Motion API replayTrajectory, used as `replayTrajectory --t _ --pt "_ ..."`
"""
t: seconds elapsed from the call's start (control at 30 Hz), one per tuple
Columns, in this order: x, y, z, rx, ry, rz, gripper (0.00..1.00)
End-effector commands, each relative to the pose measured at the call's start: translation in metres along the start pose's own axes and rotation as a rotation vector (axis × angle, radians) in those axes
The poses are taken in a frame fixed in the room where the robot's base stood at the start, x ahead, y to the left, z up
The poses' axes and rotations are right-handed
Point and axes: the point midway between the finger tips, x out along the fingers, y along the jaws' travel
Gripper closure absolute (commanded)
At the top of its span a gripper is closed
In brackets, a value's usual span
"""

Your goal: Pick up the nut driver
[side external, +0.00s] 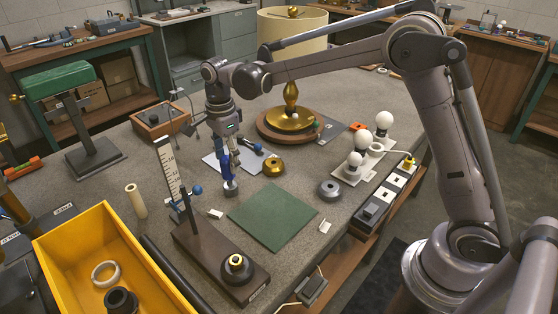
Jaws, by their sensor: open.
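My gripper (228,164) points down over the middle-left of the grey workbench, with its jaws open. A blue upright handle (235,158), which looks like the nut driver, shows at the fingers. I cannot tell whether the fingers touch it. A small round grey piece (230,188) is just below the fingertips, and the fingers partly hide this spot. Another blue-and-dark tool (250,145) lies just behind and to the right, near a white sheet (211,164).
A lamp with a brass stem (290,97) stands behind right. A height gauge (170,166) and a dark post stand (195,235) are close at left. A yellow bin (60,243) is front left. A green mat (273,216) lies clear in front. White bulbs (384,120) stand at right.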

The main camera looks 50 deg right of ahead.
Motion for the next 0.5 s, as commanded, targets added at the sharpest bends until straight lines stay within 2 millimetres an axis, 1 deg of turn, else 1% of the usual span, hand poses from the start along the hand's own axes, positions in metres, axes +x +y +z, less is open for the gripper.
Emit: replayTrajectory --t 0.17,0.33,0.4,0.5 --pt "0.016 -0.001 0.001 -0.001 0.0 0.0 0.4" --pt "0.04 -0.001 0.001 0.0 0.0 -0.001 0.4" --pt "0.047 -0.001 0.001 0.0 0.0 -0.002 0.4" --pt "0.052 0.0 0.001 0.0 0.0 -0.002 0.4"
